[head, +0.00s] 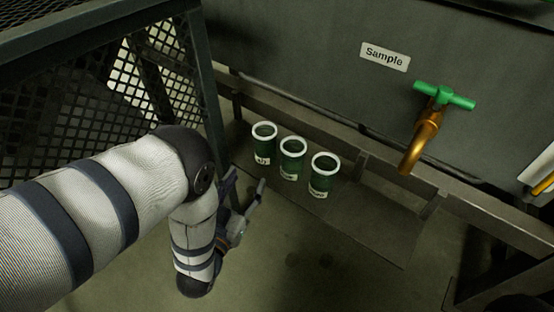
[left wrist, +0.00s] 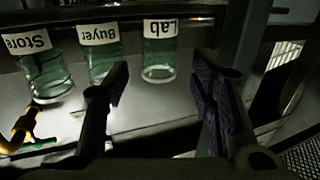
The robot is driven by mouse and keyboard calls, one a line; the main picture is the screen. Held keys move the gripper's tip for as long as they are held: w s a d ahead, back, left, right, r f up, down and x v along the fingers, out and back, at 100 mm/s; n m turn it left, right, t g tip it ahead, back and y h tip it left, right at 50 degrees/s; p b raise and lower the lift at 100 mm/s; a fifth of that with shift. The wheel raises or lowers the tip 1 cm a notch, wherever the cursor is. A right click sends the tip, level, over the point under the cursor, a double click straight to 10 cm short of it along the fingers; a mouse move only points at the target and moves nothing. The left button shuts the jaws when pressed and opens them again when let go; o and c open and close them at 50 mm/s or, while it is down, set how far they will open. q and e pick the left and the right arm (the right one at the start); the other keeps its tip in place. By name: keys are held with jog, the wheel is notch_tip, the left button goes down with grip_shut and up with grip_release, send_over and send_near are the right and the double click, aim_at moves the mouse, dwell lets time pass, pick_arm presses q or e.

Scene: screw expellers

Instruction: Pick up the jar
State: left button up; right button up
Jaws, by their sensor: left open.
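Three green glass jars with white rims stand upright in a row on a low shelf: a left jar (head: 264,143), a middle jar (head: 292,158) and a right jar (head: 323,175). In the left wrist view they appear upside down, labelled Lab (left wrist: 159,58), Buyer (left wrist: 100,60) and Store (left wrist: 40,75). My left gripper (head: 245,184) is open and empty, in front of and below the left jar, apart from it. In the left wrist view its fingers (left wrist: 162,66) spread with the Lab jar beyond and between them. My right gripper is not seen.
A grey tank with a Sample sign (head: 385,57) stands behind the shelf (head: 375,220). A brass tap with a green handle (head: 424,125) juts out to the right of the jars. A metal mesh guard (head: 130,75) stands at the left, close to my arm.

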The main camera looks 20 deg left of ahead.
aim_at(261, 153)
pick_arm(q)
jog(key=w+b, duration=0.1)
jog(key=w, duration=0.2)
jog(key=w+b, duration=0.2)
jog(key=w, duration=0.2)
jog(key=w+b, duration=0.1)
jog(key=w, duration=0.3)
jog(key=shift+w+d+r, duration=0.2)
jog(key=shift+d+r, duration=0.05)
jog(key=shift+d, duration=0.05)
jog(key=shift+r, duration=0.1)
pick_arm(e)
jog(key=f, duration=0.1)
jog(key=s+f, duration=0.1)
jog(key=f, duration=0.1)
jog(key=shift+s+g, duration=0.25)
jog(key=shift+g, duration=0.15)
pick_arm(q)
jog(key=c, duration=0.8)
